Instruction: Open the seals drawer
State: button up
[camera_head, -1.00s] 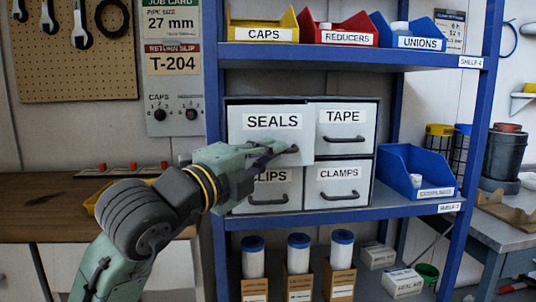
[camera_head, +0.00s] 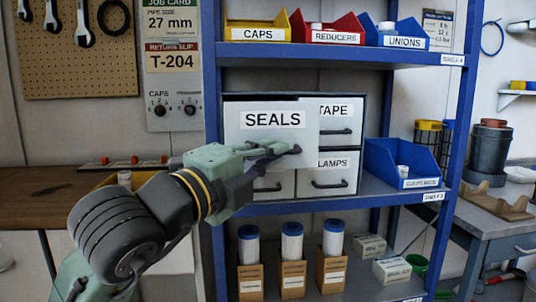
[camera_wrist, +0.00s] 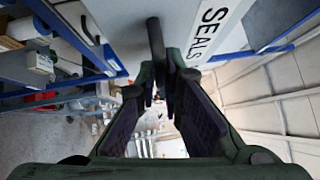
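The seals drawer (camera_head: 243,134) is the white upper-left drawer of a small four-drawer cabinet (camera_head: 364,99). Its front stands out ahead of the other drawers and covers part of the tape and clips fronts. My gripper (camera_head: 284,152) is at its dark bar handle, below the SEALS label. In the wrist view my gripper (camera_wrist: 163,84) has its fingers closed on the handle (camera_wrist: 156,42), with the SEALS label (camera_wrist: 207,32) to the right. The drawer's inside is not visible.
The tape drawer (camera_head: 341,110) and clamps drawer (camera_head: 333,163) look shut. The clips drawer is mostly hidden. A blue bin (camera_head: 402,158) stands right of the cabinet. Blue rack posts (camera_head: 213,60) flank the shelf. Boxed filters (camera_head: 292,245) stand below.

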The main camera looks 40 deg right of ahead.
jog(key=o, duration=0.4)
jog(key=shift+o, duration=0.2)
jog(key=v, duration=1.2)
jog(key=shift+r, duration=0.1)
